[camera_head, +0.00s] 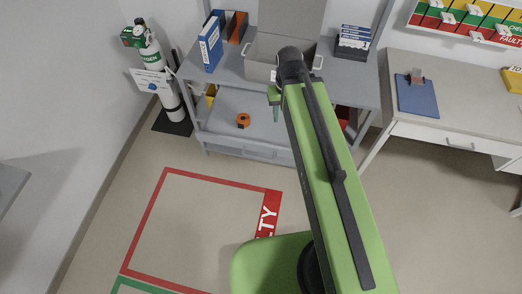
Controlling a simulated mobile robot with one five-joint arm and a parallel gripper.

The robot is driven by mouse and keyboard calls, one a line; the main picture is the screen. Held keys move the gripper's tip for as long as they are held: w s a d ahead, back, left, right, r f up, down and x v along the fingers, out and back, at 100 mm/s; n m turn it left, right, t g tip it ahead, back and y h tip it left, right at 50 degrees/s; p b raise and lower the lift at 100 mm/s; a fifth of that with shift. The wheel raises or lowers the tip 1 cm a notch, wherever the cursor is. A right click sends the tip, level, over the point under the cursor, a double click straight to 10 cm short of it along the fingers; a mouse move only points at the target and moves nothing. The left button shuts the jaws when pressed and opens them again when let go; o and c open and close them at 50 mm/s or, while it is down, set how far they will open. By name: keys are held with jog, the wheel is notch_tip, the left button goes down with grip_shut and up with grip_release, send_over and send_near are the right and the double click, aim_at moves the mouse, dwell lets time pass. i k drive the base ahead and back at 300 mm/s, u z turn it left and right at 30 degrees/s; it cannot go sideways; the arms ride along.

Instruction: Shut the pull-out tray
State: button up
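The pull-out tray appears to be the grey flat tray (222,122) low in the metal rack at the centre. It sits below the rack's top shelf, with its front panel (252,153) facing me, and looks extended. An orange tape roll (243,121) lies on it. My green arm covers its right part. My gripper (275,105) hangs at the arm's far end, seen above the tray's right side in the picture. Only part of it shows, so whether its fingers are open or shut is unclear. I see no contact with the tray.
The rack's top shelf (229,67) bears blue and orange binders, an open grey box (262,60) and a dark file holder (353,42). An oxygen cylinder (165,90) stands left. A desk (450,95) stands right. The red-marked floor area (205,220) is clear.

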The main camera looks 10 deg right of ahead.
aim_at(263, 135)
jog(key=u, duration=0.35)
jog(key=i, duration=0.7)
jog(key=z, duration=0.7)
jog(key=k, duration=2.1)
jog(key=u, duration=0.8)
jog(key=i, duration=1)
jog(key=u, duration=0.05)
